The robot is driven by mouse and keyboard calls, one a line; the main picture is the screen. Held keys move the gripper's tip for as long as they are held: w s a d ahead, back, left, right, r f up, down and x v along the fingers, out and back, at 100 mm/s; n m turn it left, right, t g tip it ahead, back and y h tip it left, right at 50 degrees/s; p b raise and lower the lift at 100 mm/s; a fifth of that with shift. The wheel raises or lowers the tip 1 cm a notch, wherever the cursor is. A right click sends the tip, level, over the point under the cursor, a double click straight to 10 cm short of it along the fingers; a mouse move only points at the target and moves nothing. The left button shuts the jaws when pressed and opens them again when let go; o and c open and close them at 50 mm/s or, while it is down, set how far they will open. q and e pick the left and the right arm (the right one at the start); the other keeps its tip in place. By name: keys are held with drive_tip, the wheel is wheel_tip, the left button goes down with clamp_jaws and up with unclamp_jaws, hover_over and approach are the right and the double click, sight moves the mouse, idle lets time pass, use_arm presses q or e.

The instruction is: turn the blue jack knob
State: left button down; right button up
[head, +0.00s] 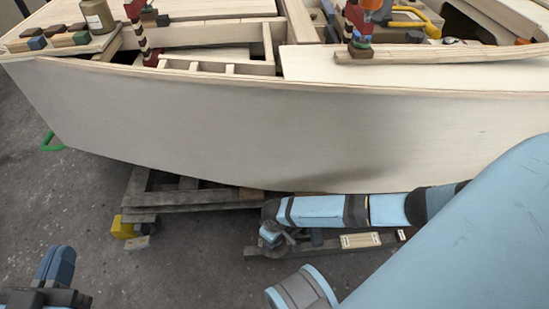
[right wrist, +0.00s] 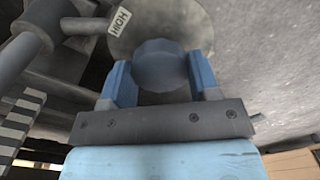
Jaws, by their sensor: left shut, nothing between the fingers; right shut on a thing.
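The blue jack knob (right wrist: 160,66) is a faceted round knob in the right wrist view, in front of a grey round plate. My right gripper (right wrist: 162,78) has one blue finger on each side of the knob and is shut on it. In the head view the right gripper (head: 272,236) is small and low beside the hull's underside, and the knob cannot be made out there. My left gripper (head: 57,264) is at the lower left of the head view, shut and empty, over the floor and away from the hull.
A white label reading HIGH (right wrist: 119,20) is by the plate. The plywood hull (head: 190,115) rests over dark timber blocking (head: 190,197). A yellow block (head: 124,229) stands at its left end. The floor at left is mostly clear.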

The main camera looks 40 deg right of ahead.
drive_tip(key=shift+r+m+p, duration=0.3)
drive_tip(key=shift+p, duration=0.2)
drive_tip(key=m+p, duration=0.2)
drive_tip(key=p, duration=0.2)
drive_tip(key=shift+s+a+r, duration=0.1)
use_arm(q)
wheel_tip(320, 180, up, 9)
drive_tip(key=s+n+t+p, duration=0.2)
drive_tip(key=s+n+p, duration=0.15)
drive_tip(key=p, duration=0.35)
use_arm(e)
drive_tip(key=m, duration=0.6)
drive_tip(key=shift+f+m, duration=0.2)
drive_tip(key=shift+m, duration=0.1)
drive_tip(key=m+p, duration=0.1)
drive_tip(key=m, duration=0.2)
drive_tip(key=shift+f+m+p, duration=0.1)
drive_tip(key=shift+m+p, duration=0.2)
use_arm(q)
wheel_tip(320, 180, down, 7)
drive_tip(key=a+g+y+p, duration=0.1)
drive_tip(key=g+y, duration=0.1)
drive_tip(key=y, duration=0.1)
drive_tip(key=shift+w+a+r+n+g, duration=0.15)
drive_tip(key=shift+w+a+n+g, duration=0.15)
drive_tip(key=shift+n+g, duration=0.15)
use_arm(e)
drive_tip(key=shift+f+m, duration=0.1)
drive_tip(key=shift+m, duration=2.2)
drive_tip(key=o, duration=0.9)
